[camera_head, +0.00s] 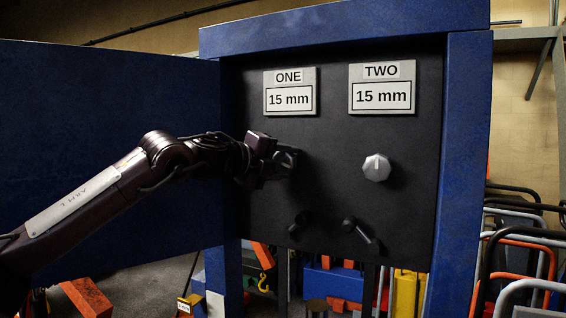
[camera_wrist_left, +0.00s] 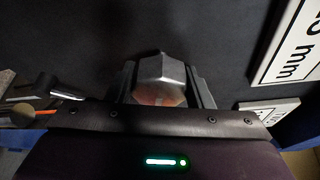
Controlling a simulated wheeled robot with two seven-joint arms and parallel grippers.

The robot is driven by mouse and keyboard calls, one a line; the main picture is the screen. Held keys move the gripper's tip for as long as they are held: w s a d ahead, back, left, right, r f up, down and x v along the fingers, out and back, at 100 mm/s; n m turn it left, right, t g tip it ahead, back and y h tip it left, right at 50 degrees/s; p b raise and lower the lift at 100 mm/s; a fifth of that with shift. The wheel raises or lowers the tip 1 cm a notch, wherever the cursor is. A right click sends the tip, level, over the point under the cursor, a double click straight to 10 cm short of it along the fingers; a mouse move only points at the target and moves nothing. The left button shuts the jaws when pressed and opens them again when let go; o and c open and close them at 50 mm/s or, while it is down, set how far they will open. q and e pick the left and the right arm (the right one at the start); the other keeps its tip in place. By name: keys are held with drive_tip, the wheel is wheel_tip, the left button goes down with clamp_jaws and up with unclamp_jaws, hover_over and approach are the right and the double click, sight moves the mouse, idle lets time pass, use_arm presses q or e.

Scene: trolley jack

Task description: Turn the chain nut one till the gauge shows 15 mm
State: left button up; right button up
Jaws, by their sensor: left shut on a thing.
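A black panel carries two gauges. The gauge marked ONE (camera_head: 290,92) reads 15 mm, and the gauge marked TWO (camera_head: 382,88) also reads 15 mm. My left gripper (camera_head: 284,162) is at the panel below gauge ONE. In the left wrist view, its fingers (camera_wrist_left: 168,84) are shut on the grey faceted chain nut one (camera_wrist_left: 161,72), one finger on each side. In the head view the gripper mostly hides this nut. A second grey nut (camera_head: 377,167) sits free below gauge TWO. My right gripper is not in view.
Two dark levers, a left one (camera_head: 299,224) and a right one (camera_head: 360,233), stick out low on the panel. A blue frame post (camera_head: 460,170) stands at the right and an open blue door (camera_head: 110,105) at the left. Several tubular frames (camera_head: 520,240) crowd the right.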

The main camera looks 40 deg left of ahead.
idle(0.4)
use_arm(q)
drive_tip(key=o, duration=1)
drive_tip(key=shift+s, duration=0.2)
drive_tip(key=s+b, duration=0.5)
drive_tip(key=s, duration=0.2)
drive_tip(key=shift+s+a+r+b, duration=0.15)
drive_tip(key=shift+a+r+b, duration=0.1)
drive_tip(key=shift+r+b, duration=0.2)
